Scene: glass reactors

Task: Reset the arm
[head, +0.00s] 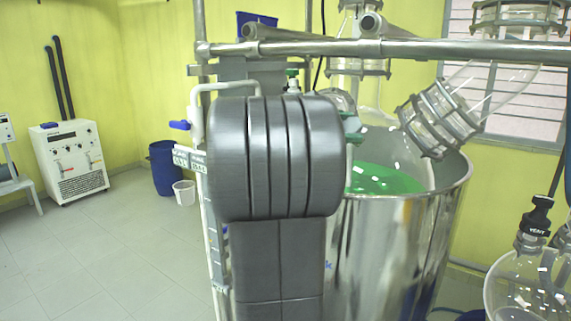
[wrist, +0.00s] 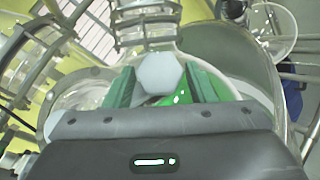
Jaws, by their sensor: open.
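My gripper (wrist: 160,92) shows in the wrist view with its two green fingers apart, one on each side. A pale hexagonal knob or cap (wrist: 159,72) appears between or beyond the fingers; I cannot tell whether they touch it. In the head view my grey arm stands upright in front of the reactor and hides much of it. Only small green bits of the gripper (head: 352,128) show past the arm's right edge there. The glass reactor vessel (head: 415,165) holds green liquid (head: 382,179) and sits in a steel jacket (head: 400,250).
A metal rail (head: 400,49) crosses above the vessel, close to my arm. Clamped glass pipework (head: 445,112) rises to the right. A blue-handled valve (head: 180,125) is left of my arm. A glass flask (head: 525,285) stands at lower right. The floor at left is open before a white machine (head: 68,160).

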